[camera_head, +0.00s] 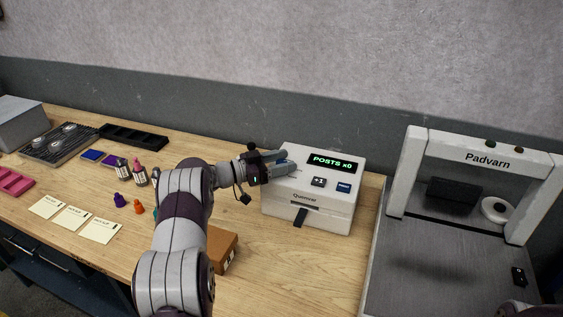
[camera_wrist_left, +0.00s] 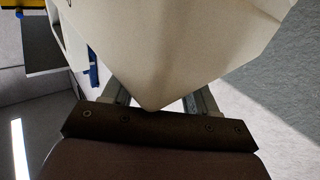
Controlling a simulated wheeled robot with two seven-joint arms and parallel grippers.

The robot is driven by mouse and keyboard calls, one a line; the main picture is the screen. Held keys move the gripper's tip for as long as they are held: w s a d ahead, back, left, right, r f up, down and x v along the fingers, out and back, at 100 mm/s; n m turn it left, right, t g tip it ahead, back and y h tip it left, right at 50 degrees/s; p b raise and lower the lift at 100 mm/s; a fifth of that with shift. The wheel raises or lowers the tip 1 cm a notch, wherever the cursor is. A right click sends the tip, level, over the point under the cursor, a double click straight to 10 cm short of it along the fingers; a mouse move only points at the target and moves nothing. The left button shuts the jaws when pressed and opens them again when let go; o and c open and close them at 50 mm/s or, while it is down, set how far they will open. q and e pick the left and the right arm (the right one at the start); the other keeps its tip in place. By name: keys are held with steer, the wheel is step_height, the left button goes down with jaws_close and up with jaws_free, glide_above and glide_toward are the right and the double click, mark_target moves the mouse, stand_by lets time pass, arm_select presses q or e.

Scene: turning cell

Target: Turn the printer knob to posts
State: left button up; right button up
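The white Quenvar printer (camera_head: 309,208) stands on the wooden table in the head view. Its display (camera_head: 332,163) reads "POSTS x0" in green. My left gripper (camera_head: 286,165) is at the printer's upper left, with its fingers over the top face. The knob is hidden behind the fingers. In the left wrist view the printer's white body (camera_wrist_left: 165,50) fills the top middle, and the two fingers (camera_wrist_left: 160,103) show apart at either side of its corner. Whether they touch the knob cannot be seen. My right gripper is not in view.
A "+1" button (camera_head: 319,182) and a blue button (camera_head: 344,187) sit on the printer. The Padvarn machine (camera_head: 487,160) stands to the right. A brown box (camera_head: 222,250) lies beside my left arm. Bottles (camera_head: 139,175), ink pads and cards (camera_head: 72,218) lie left.

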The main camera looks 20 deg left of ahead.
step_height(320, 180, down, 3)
steer(key=b, duration=0.2)
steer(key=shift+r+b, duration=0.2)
steer(key=shift+b, duration=0.1)
arm_select(q)
steer(key=v, duration=1.2)
steer(key=shift+s+a, duration=0.25)
